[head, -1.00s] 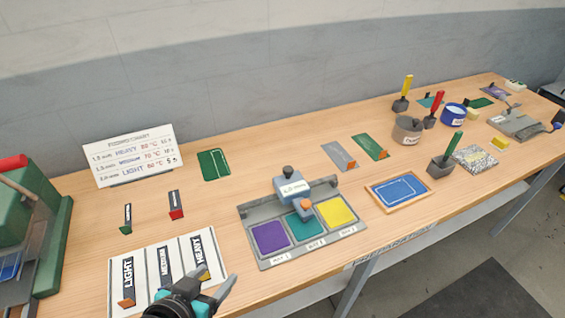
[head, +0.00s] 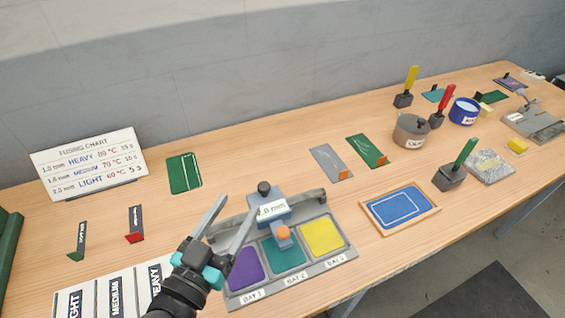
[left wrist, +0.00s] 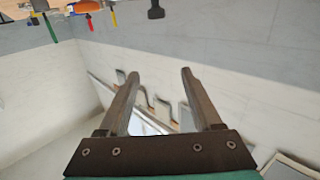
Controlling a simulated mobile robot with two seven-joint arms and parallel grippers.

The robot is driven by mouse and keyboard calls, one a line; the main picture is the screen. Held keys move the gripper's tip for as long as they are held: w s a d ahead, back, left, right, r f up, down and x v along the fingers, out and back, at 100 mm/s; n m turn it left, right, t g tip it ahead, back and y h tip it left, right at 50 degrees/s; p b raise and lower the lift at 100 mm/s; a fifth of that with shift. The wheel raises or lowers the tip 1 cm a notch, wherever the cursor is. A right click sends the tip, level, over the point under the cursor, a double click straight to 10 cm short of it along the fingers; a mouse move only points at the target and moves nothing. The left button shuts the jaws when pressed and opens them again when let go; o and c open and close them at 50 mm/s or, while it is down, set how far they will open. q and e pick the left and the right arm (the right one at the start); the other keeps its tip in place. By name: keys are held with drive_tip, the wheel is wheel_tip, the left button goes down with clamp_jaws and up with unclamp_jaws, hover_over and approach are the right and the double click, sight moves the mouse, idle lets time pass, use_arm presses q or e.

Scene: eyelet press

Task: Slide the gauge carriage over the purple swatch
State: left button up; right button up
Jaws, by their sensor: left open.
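The gauge carriage (head: 272,212) is a blue-grey block with a dark knob on top, a "2.0 mm" label and an orange button. It sits on the rail of a grey tray (head: 296,288), over the teal swatch (head: 285,257) in bay 2. The purple swatch (head: 246,270) lies in bay 1 to its left; the yellow swatch (head: 322,236) lies in bay 3. My left gripper (head: 235,210) is open and empty, left of the carriage and in front of the tray's left end; in the left wrist view its fingers (left wrist: 152,75) are apart. My right gripper does not show.
A fusing chart (head: 90,163) stands at the back left. A board marked light, medium and heavy (head: 95,292) lies left of my gripper. A blue framed panel (head: 400,207) lies right of the tray.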

use_arm(q)
wheel_tip(320, 180, down, 6)
drive_tip(key=b, duration=0.5)
drive_tip(key=b+x, duration=0.1)
drive_tip(key=x, duration=1.4)
drive_tip(key=shift+b, duration=0.35)
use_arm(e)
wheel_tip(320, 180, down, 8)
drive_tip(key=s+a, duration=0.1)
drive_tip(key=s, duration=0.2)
use_arm(q)
drive_tip(key=shift+f, duration=0.1)
clamp_jaws()
